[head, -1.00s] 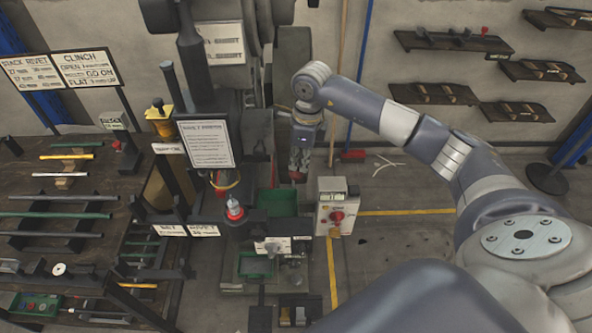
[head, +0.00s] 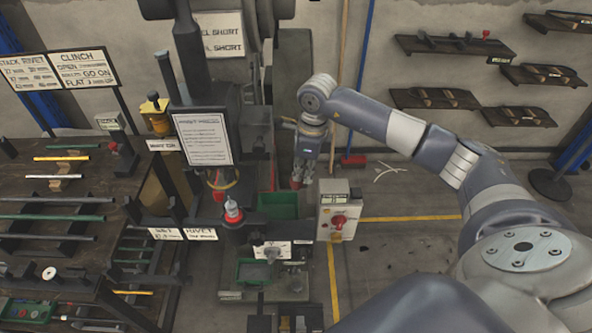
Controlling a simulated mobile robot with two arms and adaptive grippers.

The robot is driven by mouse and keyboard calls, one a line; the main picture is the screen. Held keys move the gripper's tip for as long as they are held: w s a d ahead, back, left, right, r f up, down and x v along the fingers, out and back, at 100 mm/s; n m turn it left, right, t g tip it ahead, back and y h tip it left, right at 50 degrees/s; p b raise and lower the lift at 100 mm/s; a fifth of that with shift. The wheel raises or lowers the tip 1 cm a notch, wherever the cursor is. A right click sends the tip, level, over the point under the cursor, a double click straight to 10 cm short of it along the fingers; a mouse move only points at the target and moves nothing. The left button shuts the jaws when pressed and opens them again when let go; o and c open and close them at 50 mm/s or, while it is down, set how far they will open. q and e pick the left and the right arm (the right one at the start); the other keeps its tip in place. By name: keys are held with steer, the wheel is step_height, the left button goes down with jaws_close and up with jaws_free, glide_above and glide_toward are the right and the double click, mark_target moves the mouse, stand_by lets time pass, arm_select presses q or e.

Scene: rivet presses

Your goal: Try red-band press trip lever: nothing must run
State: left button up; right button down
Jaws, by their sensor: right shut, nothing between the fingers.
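The rivet press (head: 255,130) stands in the middle of the head view, a dark machine with a printed notice (head: 204,138) on its front. A grey box with a red knob (head: 339,222) stands to the right of the press. My left gripper is out of view.
A dark workbench (head: 85,245) with rods on racks fills the left. Green bins (head: 277,212) sit at the press. Shelves (head: 455,46) hang on the back wall at the right. The floor right of the grey box is mostly clear.

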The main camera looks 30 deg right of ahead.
steer(key=shift+s+d+r, duration=0.25)
steer(key=shift+s+d, duration=0.6)
steer(key=shift+d, duration=0.05)
step_height(320, 180, up, 12)
steer(key=d, duration=0.1)
steer(key=shift+s, duration=0.4)
